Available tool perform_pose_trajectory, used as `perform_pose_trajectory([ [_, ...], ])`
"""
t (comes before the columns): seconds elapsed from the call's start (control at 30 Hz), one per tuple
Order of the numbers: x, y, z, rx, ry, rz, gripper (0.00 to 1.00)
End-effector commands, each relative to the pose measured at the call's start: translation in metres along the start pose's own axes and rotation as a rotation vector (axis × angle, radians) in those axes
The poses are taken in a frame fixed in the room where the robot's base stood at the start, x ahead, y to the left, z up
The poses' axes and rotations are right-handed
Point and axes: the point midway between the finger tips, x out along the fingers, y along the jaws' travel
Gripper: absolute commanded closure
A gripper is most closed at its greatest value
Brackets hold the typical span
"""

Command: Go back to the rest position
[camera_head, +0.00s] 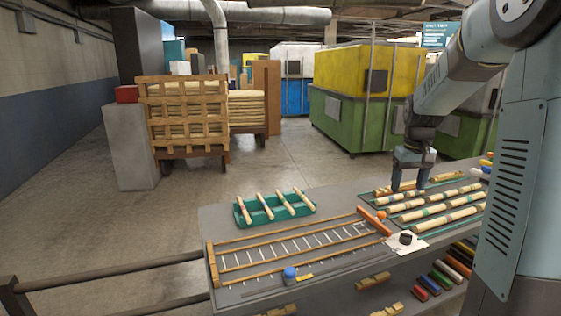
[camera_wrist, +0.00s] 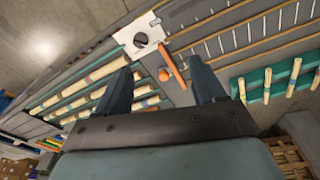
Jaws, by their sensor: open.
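My gripper (camera_head: 411,178) is above the right part of the grey workbench (camera_head: 225,218), by the green tray of turned wood pieces (camera_head: 436,213). In the wrist view, my gripper (camera_wrist: 160,82) has its two dark fingers spread apart with nothing between them. The tray's banded pale spindles (camera_wrist: 80,86) lie to the left of the fingers there. An orange ball (camera_wrist: 164,75) and an orange bar (camera_wrist: 174,69) show beyond the gap. How far the fingertips are above the pieces is hard to tell.
A green rack with several pale sticks (camera_head: 275,207) stands at the bench's back left. A wooden-railed ruled frame (camera_head: 290,244), a blue knob (camera_head: 290,275) and a white card with a black object (camera_head: 405,240) lie in front.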

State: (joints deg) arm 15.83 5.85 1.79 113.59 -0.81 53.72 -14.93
Motion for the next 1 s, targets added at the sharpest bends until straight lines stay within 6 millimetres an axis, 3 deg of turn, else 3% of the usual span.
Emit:
perform_pose_trajectory([
  [0.2,-0.044,-0.035,0.043,0.003,0.07,0.013,0.31],
  [0.5,-0.085,-0.074,0.107,0.011,0.164,0.016,0.31],
  [0.8,-0.106,-0.105,0.177,0.019,0.261,0.005,0.31],
  [1.0,-0.109,-0.121,0.222,0.023,0.322,-0.01,0.31],
])
